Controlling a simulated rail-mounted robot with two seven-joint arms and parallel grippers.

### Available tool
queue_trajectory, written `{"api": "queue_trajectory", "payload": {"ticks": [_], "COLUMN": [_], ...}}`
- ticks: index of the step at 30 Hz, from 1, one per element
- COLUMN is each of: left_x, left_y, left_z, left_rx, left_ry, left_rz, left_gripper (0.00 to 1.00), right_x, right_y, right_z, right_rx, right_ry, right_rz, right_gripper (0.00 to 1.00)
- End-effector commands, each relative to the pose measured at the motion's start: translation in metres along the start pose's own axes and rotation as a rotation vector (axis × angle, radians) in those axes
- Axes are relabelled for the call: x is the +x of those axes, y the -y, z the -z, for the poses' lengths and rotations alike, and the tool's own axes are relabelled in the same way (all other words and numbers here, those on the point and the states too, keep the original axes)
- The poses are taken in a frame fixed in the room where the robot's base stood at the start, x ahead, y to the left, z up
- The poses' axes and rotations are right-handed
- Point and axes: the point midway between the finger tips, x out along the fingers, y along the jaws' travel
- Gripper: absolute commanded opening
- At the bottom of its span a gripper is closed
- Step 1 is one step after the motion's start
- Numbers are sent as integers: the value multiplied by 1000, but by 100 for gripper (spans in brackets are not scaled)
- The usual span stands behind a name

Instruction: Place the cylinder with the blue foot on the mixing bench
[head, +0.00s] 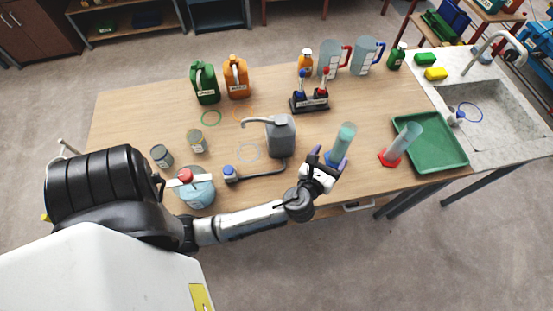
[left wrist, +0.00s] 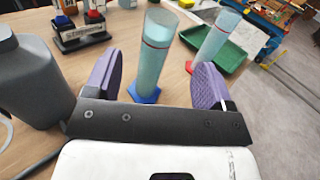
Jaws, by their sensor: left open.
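The cylinder with the blue foot (head: 345,138) is a clear tube with teal contents, upright on the wooden bench near its front edge. It also shows in the left wrist view (left wrist: 156,52), with a red ring near its top and its blue foot on the wood. My left gripper (head: 331,161) is open at the near side of this cylinder. In the left wrist view its purple fingers (left wrist: 157,82) stand on either side of the tube's lower part, apart from it. No label shows which surface is the mixing bench. My right gripper is not in view.
A similar cylinder with a red foot (head: 402,143) stands close to the right, beside a green tray (head: 452,158). A grey canister (head: 281,136) stands to the left. A bottle rack (head: 311,103) is behind. A sink (head: 480,105) is at the far right.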

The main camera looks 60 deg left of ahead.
Motion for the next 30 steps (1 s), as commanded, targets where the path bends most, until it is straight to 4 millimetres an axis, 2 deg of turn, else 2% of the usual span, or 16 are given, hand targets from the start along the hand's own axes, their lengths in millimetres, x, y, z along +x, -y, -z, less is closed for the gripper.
{"api": "queue_trajectory", "payload": {"ticks": [4,8,12,15,18,24,30], "left_x": [-15,-44,-87,-122,-155,-207,-229], "left_y": [-19,-41,-58,-64,-66,-66,-66], "left_z": [14,37,62,74,81,83,80], "left_rx": [-291,-750,-1256,-1549,-1771,-2007,-2076], "left_ry": [-110,-278,-460,-562,-634,-698,-706], "left_rz": [-65,-211,-462,-682,-911,-1296,-1482], "left_gripper": [76,76,76,76,76,76,76], "right_x": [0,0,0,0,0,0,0], "right_y": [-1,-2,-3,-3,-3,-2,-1], "right_z": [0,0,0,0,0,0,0], "right_rx": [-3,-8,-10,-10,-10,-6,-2], "right_ry": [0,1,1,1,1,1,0], "right_rz": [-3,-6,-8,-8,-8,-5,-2], "right_gripper": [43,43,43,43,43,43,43]}}
